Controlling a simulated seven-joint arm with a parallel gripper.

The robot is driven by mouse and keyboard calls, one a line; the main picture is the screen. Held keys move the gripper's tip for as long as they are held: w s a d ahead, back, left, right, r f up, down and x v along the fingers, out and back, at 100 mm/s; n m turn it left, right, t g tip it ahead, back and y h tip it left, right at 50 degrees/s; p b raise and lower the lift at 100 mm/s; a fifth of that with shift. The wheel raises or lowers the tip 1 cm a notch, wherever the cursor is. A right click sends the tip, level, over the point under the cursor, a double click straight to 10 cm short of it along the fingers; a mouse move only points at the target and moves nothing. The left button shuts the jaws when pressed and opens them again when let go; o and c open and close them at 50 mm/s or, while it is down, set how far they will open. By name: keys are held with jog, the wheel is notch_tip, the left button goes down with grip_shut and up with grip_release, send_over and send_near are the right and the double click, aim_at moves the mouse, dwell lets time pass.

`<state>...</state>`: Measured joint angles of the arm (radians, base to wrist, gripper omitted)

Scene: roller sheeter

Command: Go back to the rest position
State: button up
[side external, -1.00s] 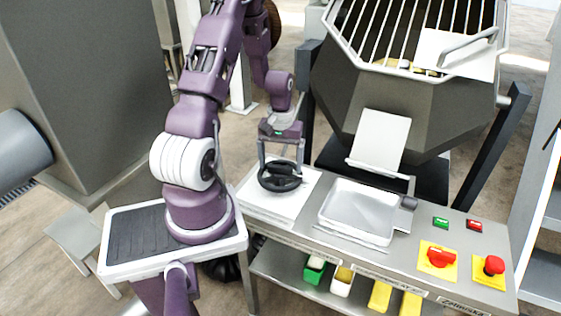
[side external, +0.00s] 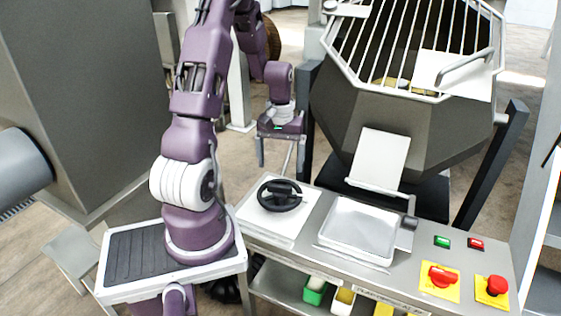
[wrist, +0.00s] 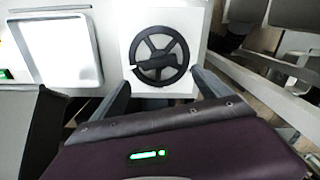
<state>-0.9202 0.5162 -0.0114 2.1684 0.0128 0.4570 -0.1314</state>
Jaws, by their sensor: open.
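My gripper (side external: 278,152) is open and empty. In the side view it hangs in the air above and behind a black handwheel (side external: 280,195). The handwheel lies on a white square plate (side external: 254,222) at the left end of the steel counter. In the wrist view the handwheel (wrist: 158,56) is ahead of my gripper (wrist: 158,82), whose two fingers stand wide apart. There is a gap between the fingertips and the wheel in the side view.
A white tray (side external: 359,232) sits right of the handwheel, with green, red and yellow-backed controls further right. A large grey drum (side external: 400,110) with a barred top stands behind the counter. Small bins (side external: 315,291) sit on the shelf below.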

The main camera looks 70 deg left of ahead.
jog(key=w+d+r+m+t+y, duration=0.15)
jog(key=d+r+m, duration=0.45)
jog(key=d+r, duration=0.8)
jog(key=s+d+r+m+t+h, duration=0.1)
jog(key=s+d+r+m+t, duration=0.3)
jog(key=s+d, duration=0.6)
jog(key=d+r+m, duration=0.1)
jog(key=d+r, duration=0.1)
jog(key=d, duration=0.1)
jog(key=shift+m, duration=0.4)
